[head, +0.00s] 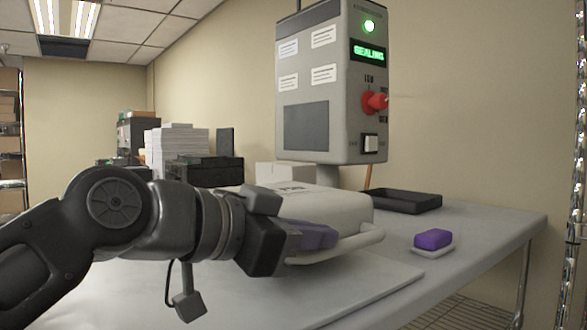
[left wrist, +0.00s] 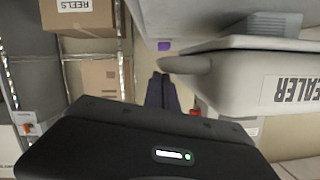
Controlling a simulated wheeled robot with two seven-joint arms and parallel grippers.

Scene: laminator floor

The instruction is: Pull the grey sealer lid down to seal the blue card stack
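The pale grey sealer lid (head: 340,204) lies about level, low over its base plate (head: 375,277) on the table, with a bar handle (head: 350,245) along its front. In the left wrist view the lid (left wrist: 245,85) shows the lettering "SEALER" and a handle end (left wrist: 183,65). My left gripper (head: 325,236) has its purple fingers close together at the handle; it also shows in the left wrist view (left wrist: 163,78). The fingers appear shut beside the handle, with no clear grip around it; contact is unclear. I cannot make out the blue card stack. My right gripper is out of view.
A control box (head: 335,85) above the lid has a green lamp, a display reading "SEALING" and a red knob (head: 375,102). A black tray (head: 400,203) and a purple block (head: 433,239) on a pale dish sit at right. Paper stacks (head: 177,145) stand behind.

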